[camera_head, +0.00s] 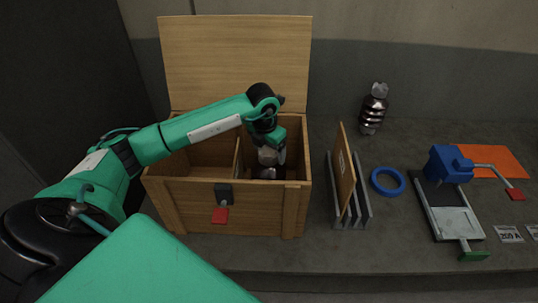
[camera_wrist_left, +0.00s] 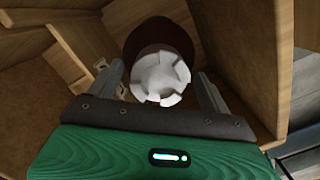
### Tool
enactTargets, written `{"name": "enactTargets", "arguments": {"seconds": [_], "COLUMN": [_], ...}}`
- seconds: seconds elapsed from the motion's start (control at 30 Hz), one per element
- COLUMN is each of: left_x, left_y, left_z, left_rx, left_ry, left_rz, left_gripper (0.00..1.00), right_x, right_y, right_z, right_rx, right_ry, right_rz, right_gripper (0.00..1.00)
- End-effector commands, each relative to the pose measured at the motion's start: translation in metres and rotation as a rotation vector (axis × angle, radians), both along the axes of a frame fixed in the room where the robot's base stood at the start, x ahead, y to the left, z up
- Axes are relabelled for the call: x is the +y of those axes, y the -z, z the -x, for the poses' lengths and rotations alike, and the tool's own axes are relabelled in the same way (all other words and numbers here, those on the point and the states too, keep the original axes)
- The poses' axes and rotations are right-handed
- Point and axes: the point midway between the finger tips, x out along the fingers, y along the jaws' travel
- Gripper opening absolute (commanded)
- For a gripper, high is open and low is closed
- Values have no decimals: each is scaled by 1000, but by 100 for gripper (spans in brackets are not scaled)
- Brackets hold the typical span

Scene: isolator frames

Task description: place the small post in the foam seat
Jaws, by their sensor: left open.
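My left gripper (camera_head: 268,168) reaches down into the right compartment of an open wooden chest (camera_head: 170,207). In the left wrist view, a dark brown post (camera_wrist_left: 158,35) with a pale notched end cap (camera_wrist_left: 161,78) stands between the two fingers of the open gripper (camera_wrist_left: 160,74). The fingers lie on either side of the cap, with gaps showing. The post's far end is hidden. Another brown ribbed post with metal ends (camera_head: 373,108) stands upright on the bench behind. I cannot make out the foam seat. My right gripper is not in view.
The chest's divider (camera_head: 237,158) and walls closely surround the gripper; its lid (camera_head: 236,60) stands open behind. To the right are a rack with a wooden board (camera_head: 345,170), a blue ring (camera_head: 387,181), a blue clamp device (camera_head: 447,165) and an orange sheet (camera_head: 490,158).

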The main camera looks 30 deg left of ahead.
Motion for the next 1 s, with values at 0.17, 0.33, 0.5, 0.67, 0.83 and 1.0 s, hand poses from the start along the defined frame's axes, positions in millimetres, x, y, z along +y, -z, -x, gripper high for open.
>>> {"name": "enactTargets", "arguments": {"seconds": [0.17,0.33,0.5,0.67,0.83,1.0], "left_x": [1,1,1,1,1,1], "left_y": [-40,-72,-90,-96,-96,-95], "left_z": [4,8,11,11,12,12], "left_rx": [-5,-4,-2,-1,0,0], "left_ry": [1,2,0,0,0,0], "left_rz": [-2,-1,0,-1,0,0], "left_gripper": [81,81,81,81,81,81], "right_x": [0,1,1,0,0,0], "right_y": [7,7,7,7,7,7], "right_z": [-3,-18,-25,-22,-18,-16], "right_rx": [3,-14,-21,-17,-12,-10], "right_ry": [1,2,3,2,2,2], "right_rz": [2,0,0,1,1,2], "right_gripper": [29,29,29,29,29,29]}}
